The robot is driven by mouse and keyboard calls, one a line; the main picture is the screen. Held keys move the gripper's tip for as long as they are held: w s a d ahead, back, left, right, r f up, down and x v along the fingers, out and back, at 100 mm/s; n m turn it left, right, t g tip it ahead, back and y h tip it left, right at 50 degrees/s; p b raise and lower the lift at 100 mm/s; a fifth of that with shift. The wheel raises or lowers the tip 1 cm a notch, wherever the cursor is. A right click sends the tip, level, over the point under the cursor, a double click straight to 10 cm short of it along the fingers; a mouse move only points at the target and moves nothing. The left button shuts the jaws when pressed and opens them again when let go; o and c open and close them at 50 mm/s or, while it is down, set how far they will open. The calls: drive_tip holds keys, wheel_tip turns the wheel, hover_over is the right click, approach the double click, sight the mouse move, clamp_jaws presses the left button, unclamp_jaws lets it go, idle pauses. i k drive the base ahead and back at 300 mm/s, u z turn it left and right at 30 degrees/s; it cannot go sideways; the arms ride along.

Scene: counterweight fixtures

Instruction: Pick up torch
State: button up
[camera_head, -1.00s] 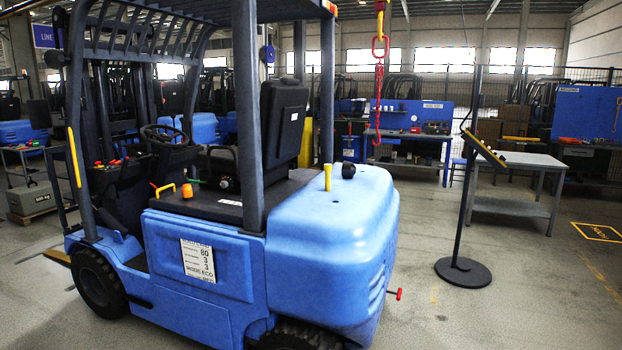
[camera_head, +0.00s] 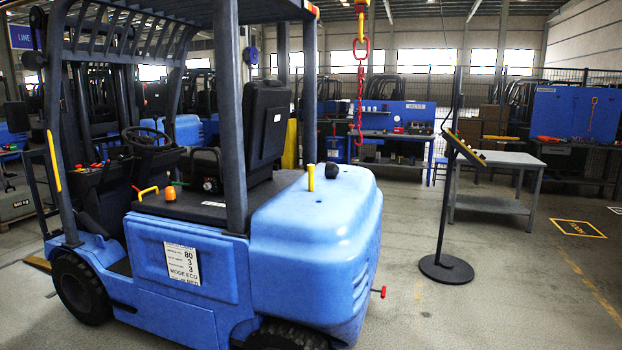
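I cannot pick out a torch for certain in the head view. A short yellow upright cylinder (camera_head: 310,178) stands on the blue rear counterweight (camera_head: 312,225) of a forklift. A small black rounded object (camera_head: 332,170) is just behind and right of it. An orange item (camera_head: 170,194) lies on the flat cover beside the forklift seat (camera_head: 265,125). Small tools on the far benches are too small to identify. My gripper is not in view.
The blue forklift fills the left and centre. A red chain (camera_head: 361,85) hangs behind it. A black stand (camera_head: 446,268) with a tilted panel is to the right, before a grey table (camera_head: 497,160). Blue workbenches (camera_head: 400,115) line the back. Floor at the lower right is clear.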

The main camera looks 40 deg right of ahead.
sight(310, 167)
drive_tip(key=z, duration=0.05)
drive_tip(key=i, duration=1)
drive_tip(key=u, duration=0.05)
